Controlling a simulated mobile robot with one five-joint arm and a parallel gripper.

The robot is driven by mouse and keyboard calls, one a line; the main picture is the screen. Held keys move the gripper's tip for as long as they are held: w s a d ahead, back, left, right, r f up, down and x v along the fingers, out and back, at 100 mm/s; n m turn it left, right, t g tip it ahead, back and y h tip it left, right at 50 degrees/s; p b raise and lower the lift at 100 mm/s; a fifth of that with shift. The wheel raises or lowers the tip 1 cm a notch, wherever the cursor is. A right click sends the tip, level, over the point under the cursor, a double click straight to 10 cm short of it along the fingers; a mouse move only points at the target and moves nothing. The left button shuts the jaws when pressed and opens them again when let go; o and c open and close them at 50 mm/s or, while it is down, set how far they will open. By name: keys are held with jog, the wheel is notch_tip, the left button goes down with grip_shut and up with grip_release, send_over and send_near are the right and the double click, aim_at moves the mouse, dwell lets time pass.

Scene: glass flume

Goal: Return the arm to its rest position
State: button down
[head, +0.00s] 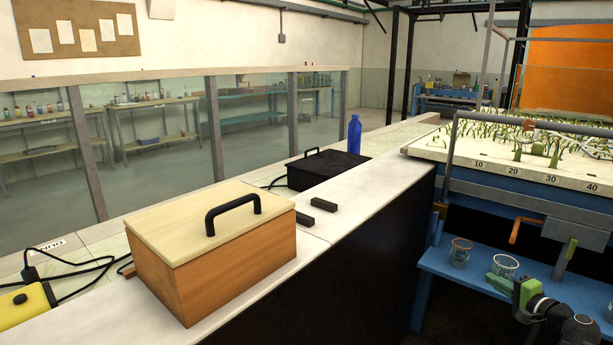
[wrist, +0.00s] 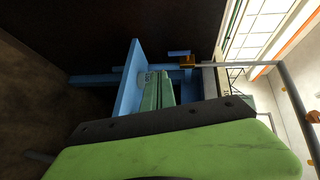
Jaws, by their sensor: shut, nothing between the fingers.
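My gripper (head: 499,283) shows at the lower right of the head view, with green fingers pointing left. It hangs by the blue lower shelf (head: 464,284) of the flume stand, near a clear cup (head: 504,266). I cannot tell whether it touches the cup. In the wrist view the green fingers (wrist: 160,92) lie together with nothing between them. Blue frame parts (wrist: 128,90) stand just beyond them. Most of my arm is outside the head view.
A cup with an orange rim (head: 460,252) stands on the shelf. The numbered flume bed (head: 520,172) with green plants is above. A wooden box (head: 212,265), a black box (head: 325,172) and a blue bottle (head: 354,135) stand on the counter (head: 345,215) at left.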

jog(key=a+f+n+g+y, duration=0.1)
jog(key=a+f+n+g, duration=0.25)
jog(key=a, duration=0.55)
jog(key=w+a+f+n+g+y, duration=0.1)
jog(key=a+f+n+g, duration=0.15)
jog(key=a+f, duration=0.45)
jog(key=a+f+n+g+y, duration=0.1)
jog(key=a+f+n+g, duration=0.15)
jog(key=a, duration=0.85)
jog(key=s+a+f+n+g+h, duration=0.3)
jog(key=s+a, duration=0.2)
jog(key=a, duration=0.2)
jog(key=s+a+f+n+g+h, duration=0.3)
jog(key=s+a+f+g, duration=0.1)
jog(key=a, duration=0.3)
notch_tip(320, 180, up, 30)
jog(key=p, duration=2.9)
jog(key=shift+s+f, duration=0.2)
jog(key=shift+s, duration=0.15)
